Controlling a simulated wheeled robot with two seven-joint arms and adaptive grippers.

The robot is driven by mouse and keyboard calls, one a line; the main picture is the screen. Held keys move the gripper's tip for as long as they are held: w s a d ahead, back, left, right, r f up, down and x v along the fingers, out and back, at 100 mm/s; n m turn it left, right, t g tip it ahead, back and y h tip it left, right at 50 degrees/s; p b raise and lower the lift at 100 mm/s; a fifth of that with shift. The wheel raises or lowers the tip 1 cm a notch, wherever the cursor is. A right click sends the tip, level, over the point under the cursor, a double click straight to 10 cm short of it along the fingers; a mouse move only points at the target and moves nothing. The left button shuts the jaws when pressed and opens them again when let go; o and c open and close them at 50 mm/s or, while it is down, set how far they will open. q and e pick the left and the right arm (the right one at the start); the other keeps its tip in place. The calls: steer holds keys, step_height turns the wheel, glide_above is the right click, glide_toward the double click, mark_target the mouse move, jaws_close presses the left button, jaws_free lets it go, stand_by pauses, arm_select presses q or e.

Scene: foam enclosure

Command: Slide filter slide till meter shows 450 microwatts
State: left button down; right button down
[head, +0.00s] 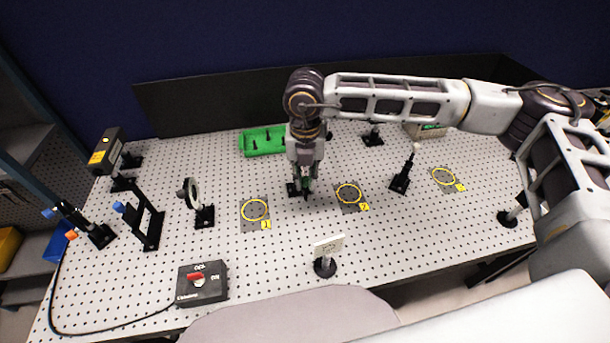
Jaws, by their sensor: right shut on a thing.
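My right gripper (305,187) points down over the perforated table near its middle and is shut on what appears to be the filter slide, mostly hidden by the fingers. A small black base (292,190) shows beside the fingertips, between the circles marked 1 and 2. The meter (428,131) seems to be the box with a greenish display at the back right; my right arm covers part of it, and its reading is too small to make out. My left gripper is not in view.
A laser-like black box (106,150), a round lens mount (193,194) and black frames stand at left. A green tray (262,141) lies behind. Yellow circles (255,210) mark the table. A switch box (201,283) and a white card (328,247) stand at the front.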

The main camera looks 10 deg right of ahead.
steer(key=c, duration=1.5)
jaws_free()
steer(key=shift+o, duration=0.3)
steer(key=shift+w+r, duration=0.2)
steer(key=shift+r, duration=0.45)
steer(key=shift+o, duration=0.6)
steer(key=r, duration=0.2)
steer(key=w+r, duration=0.1)
steer(key=r, duration=0.1)
steer(key=shift+w, duration=0.1)
step_height(320, 180, up, 7)
steer(key=s, duration=0.2)
